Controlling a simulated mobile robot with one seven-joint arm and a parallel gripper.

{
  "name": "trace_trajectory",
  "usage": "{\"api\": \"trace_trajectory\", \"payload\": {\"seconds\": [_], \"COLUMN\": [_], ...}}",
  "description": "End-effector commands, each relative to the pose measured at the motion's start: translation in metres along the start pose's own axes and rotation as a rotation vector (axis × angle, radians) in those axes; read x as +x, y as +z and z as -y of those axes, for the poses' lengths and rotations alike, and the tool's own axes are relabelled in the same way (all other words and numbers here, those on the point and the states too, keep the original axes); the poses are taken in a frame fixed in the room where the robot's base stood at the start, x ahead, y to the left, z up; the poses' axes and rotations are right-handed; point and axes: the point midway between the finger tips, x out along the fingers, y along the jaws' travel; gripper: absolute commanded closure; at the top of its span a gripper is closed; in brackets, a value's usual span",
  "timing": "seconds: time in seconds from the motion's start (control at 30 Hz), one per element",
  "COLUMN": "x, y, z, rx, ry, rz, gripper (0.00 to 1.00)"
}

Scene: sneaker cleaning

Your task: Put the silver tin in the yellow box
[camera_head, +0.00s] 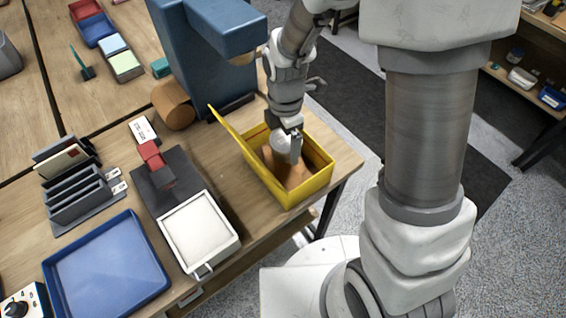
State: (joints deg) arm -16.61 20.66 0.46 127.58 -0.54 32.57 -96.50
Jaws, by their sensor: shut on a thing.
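The yellow box (289,193) stands open near the right edge of the wooden table, its lid tilted up on the left side. My gripper (287,152) points down into the box opening. It is shut on the silver tin (281,141), a small pale round thing between the fingers. The tin is over or just inside the box; I cannot tell whether it touches the bottom. The fingers and arm hide part of the tin and the box's far inside. The box's inside looks brown.
A blue machine (205,50) stands close behind the box. Left of the box are a white tray (200,236) on a dark base, a blue tray (106,268) and a grey rack (76,188). A brown cylinder (173,105) lies behind. Bare table shows between the white tray and the box.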

Motion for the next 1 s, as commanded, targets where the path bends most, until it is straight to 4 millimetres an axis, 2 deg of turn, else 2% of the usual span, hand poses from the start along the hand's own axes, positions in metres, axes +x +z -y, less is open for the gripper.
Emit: {"api": "trace_trajectory", "payload": {"seconds": [0.03, 0.13, 0.37, 0.6, 1.0], "x": [0.012, 0.029, 0.046, 0.075, 0.083], "y": [-0.001, 0.000, 0.000, 0.000, 0.000], "z": [0.001, 0.000, -0.001, 0.000, -0.001], "rx": [-0.001, -0.001, 0.000, 0.000, 0.000], "ry": [-0.006, -0.004, -0.002, -0.004, 0.001], "rz": [0.000, 0.000, 0.000, -0.001, 0.000], "gripper": [0.65, 0.65, 0.65, 0.65, 0.65]}}
